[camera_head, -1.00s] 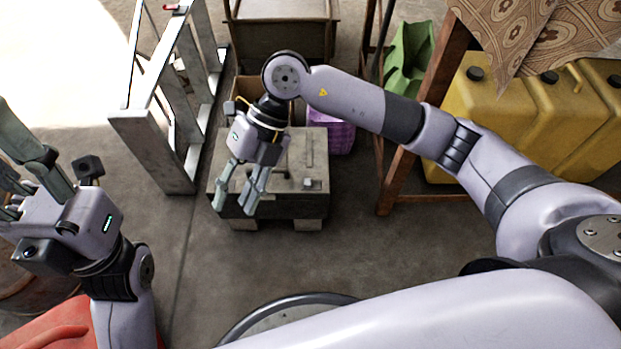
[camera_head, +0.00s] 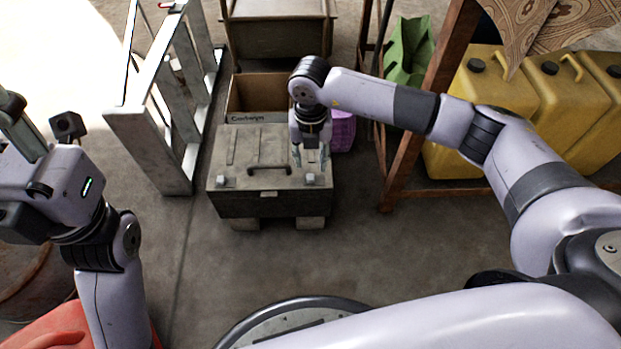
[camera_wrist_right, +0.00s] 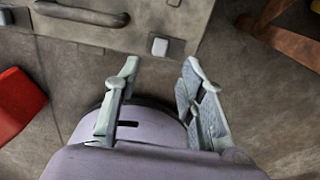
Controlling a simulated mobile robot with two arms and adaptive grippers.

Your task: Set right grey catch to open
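A grey box (camera_head: 262,204) with a dark handle (camera_head: 269,168) on its lid stands on the floor. The right grey catch (camera_head: 311,180) is a small light block at the lid's front right edge. The same catch shows in the right wrist view (camera_wrist_right: 159,47), just beyond and between my fingertips. A similar left catch (camera_head: 222,182) sits at the front left. My right gripper (camera_head: 310,160) points down over the box's right side, open and empty. I cannot tell whether it touches the catch. My left gripper (camera_head: 22,125) is at the left edge, partly cut off.
An open cardboard box (camera_head: 258,97) stands behind the grey box. A metal frame (camera_head: 160,145) is on the left, a purple basket (camera_head: 343,131) behind right. A wooden rack (camera_head: 398,180) with yellow canisters (camera_head: 480,95) is on the right. Floor in front is clear.

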